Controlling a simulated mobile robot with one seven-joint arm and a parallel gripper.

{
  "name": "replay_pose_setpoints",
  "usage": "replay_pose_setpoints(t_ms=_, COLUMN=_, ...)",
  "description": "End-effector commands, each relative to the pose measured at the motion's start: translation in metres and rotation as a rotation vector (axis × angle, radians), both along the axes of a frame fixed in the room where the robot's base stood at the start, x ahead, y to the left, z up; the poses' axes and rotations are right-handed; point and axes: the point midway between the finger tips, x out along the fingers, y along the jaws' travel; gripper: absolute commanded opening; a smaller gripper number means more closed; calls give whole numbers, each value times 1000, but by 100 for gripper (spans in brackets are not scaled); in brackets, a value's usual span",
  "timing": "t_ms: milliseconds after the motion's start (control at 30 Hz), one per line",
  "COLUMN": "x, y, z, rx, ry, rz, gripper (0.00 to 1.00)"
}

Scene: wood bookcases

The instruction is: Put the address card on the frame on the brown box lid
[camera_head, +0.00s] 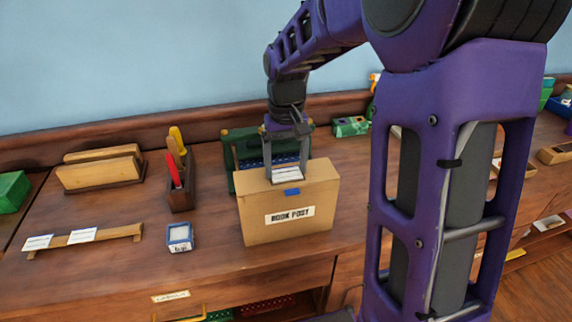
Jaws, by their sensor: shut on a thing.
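A brown box (290,231) labelled "BOOK POST" stands upright on the wooden top, with a small blue patch at its upper front edge. My gripper (287,158) points down over its lid (319,171). It is shut on the address card (286,175), a small white card with printed lines. The card is over the middle of the lid; I cannot tell whether it touches. The frame on the lid cannot be made out clearly beneath the card and fingers.
A green case (240,151) stands directly behind the box. To the left are a small blue-rimmed box (180,236), a holder (180,196) with red and yellow tools, a card rack (107,235) and a wooden letter holder (98,172). My arm hides much of the right side.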

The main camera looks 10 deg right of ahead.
Motion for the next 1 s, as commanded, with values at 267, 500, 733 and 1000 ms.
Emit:
replay_pose_setpoints(t_ms=267, x=0, y=0, z=-2, rx=0, ry=-1, rz=1, gripper=32)
replay_pose_setpoints(t_ms=500, x=0, y=0, z=-2, rx=-1, ry=0, rz=1, gripper=100)
replay_pose_setpoints(t_ms=733, x=1, y=0, z=5, rx=-1, ry=-2, rz=0, gripper=100)
replay_pose_setpoints(t_ms=1000, x=1, y=0, z=57, rx=-2, ry=-6, rz=2, gripper=100)
